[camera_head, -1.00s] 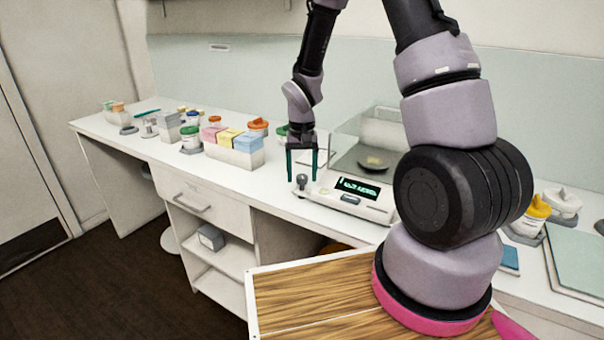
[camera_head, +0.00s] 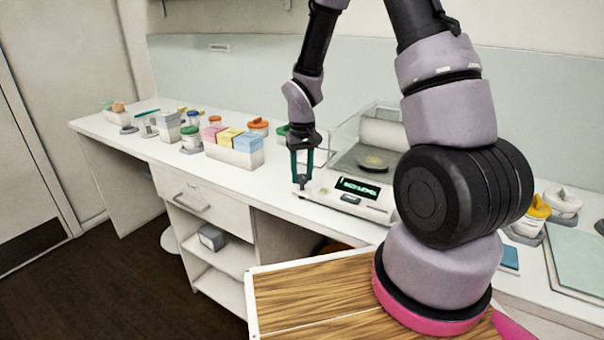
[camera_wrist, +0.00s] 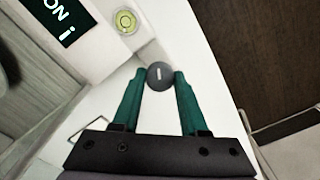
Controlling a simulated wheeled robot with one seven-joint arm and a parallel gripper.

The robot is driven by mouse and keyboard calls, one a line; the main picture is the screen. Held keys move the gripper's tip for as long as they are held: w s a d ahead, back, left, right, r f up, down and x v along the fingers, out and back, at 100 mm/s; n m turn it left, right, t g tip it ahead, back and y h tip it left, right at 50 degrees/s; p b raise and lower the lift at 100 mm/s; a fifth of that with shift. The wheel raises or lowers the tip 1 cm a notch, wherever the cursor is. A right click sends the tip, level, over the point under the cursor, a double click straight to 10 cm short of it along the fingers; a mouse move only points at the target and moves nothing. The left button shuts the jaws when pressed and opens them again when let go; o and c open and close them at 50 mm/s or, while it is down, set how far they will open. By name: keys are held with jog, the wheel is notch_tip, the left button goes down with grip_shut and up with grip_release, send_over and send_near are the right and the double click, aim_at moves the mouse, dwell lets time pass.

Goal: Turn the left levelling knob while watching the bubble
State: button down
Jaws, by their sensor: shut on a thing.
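The balance (camera_head: 326,200) stands on the white bench with its green display lit. Its dark round levelling knob (camera_wrist: 160,75), with a pale mark on top, sits between my gripper's two green fingertips in the wrist view. The bubble level (camera_wrist: 126,20) is a yellow-green disc on the balance next to the knob. Its bubble shows as a small ring near the middle, too small to judge exactly.
A box of pink, yellow and blue packs (camera_head: 236,154) and several lidded tubs stand to the left on the bench. The balance's clear chamber (camera_head: 372,145) rises behind the display. The bench's front edge runs close to the knob.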

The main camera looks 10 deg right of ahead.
jog(key=shift+c, duration=2.2)
grip_release()
jog(key=shift+r, duration=0.15)
notch_tip(320, 180, up, 11)
jog(key=shift+f, duration=0.2)
notch_tip(320, 180, up, 16)
jog(key=f+m+t, duration=0.1)
jog(key=m+t, duration=0.2)
send_over(302, 176)
jog(key=s+d, duration=0.4)
jog(key=s, duration=0.3)
jog(key=s+d+r+m+t+y, duration=0.2)
jog(key=s+r+t, duration=0.2)
jog(key=s+r, duration=0.4)
jog(key=s, duration=0.3)
jog(key=shift+s+d+r, duration=0.15)
jog(key=shift+s+d, duration=0.05)
jog(key=shift+s, duration=0.2)
